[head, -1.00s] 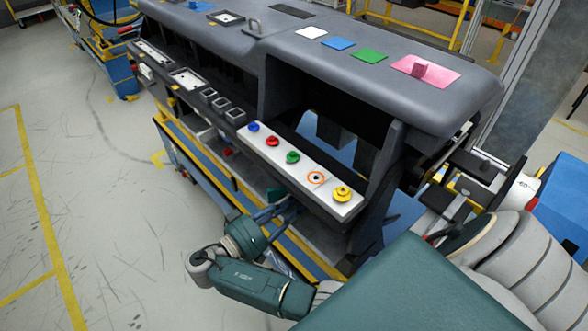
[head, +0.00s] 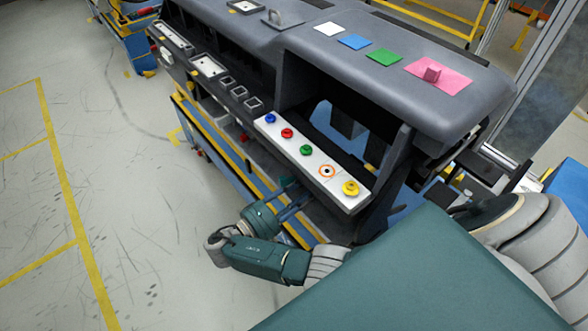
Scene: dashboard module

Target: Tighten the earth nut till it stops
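A white strip (head: 340,178) on the dashboard's front ledge carries a blue knob (head: 270,118), a red knob (head: 287,133), a green knob (head: 306,150), a dark-centred spot ringed in orange (head: 327,171) and a yellow stepped knob (head: 350,188). I cannot tell for sure which is the earth nut. My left gripper (head: 290,203) is below the ledge, to the left of the yellow knob and apart from the strip. Its fingertips are small and partly lost against the dashboard, so its opening is unclear. My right arm's links show at the right, without its gripper.
The dashboard's top holds white, blue and green squares and a pink plate (head: 450,78) with a raised block. Dark open recesses lie behind the ledge. A blue and yellow frame (head: 220,150) runs under the dashboard. The floor (head: 140,230) at left is clear.

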